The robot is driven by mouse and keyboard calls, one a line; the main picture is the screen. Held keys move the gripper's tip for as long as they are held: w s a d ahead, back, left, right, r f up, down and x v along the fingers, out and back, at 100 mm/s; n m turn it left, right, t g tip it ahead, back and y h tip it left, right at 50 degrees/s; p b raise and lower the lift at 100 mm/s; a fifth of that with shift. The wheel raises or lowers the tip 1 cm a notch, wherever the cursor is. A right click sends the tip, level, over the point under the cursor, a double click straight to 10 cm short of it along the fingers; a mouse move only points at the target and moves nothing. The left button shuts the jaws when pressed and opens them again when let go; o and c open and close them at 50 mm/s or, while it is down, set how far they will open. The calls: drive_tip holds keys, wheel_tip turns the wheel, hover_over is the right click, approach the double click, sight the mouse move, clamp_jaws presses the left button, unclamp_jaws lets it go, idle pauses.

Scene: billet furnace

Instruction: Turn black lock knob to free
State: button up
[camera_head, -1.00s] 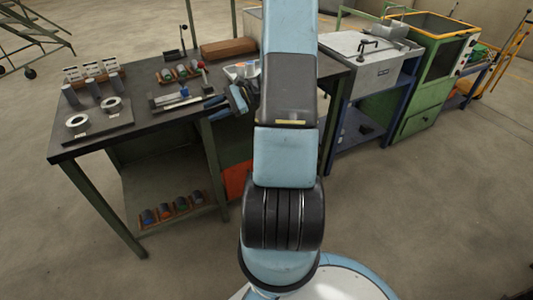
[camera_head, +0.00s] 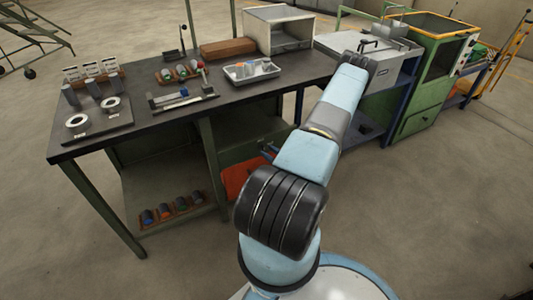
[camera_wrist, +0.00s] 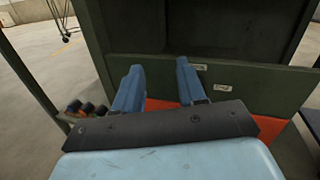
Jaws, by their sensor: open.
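I cannot make out a black lock knob in either view. My gripper (camera_wrist: 158,72) shows two blue fingers spread apart with nothing between them. The fingers point at the dark green cabinet front (camera_wrist: 230,73) under the workbench. In the head view parts of the blue fingers (camera_head: 268,152) show below the bench edge, left of my arm.
The dark workbench (camera_head: 130,105) carries a grey tray (camera_head: 251,71), a pale open box (camera_head: 285,30), a slide fixture (camera_head: 183,98) and ring parts. An orange panel (camera_head: 236,178) is low under the bench. Coloured cylinders (camera_head: 165,212) lie on the lower shelf. Floor in front is clear.

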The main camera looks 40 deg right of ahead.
sight(264, 150)
drive_tip(key=s+d+f+m+g+h, duration=0.1)
drive_tip(key=s+d+f+m+h, duration=0.1)
drive_tip(key=s+f+m+h, duration=0.55)
drive_tip(key=w+d, duration=0.1)
drive_tip(key=w, duration=0.4)
drive_tip(key=w+d+f+n+y, duration=0.1)
drive_tip(key=w, duration=0.4)
drive_tip(key=w+d+n+y, duration=0.1)
drive_tip(key=w, duration=0.4)
drive_tip(key=shift+w+f+n, duration=0.2)
drive_tip(key=shift+w+n, duration=0.05)
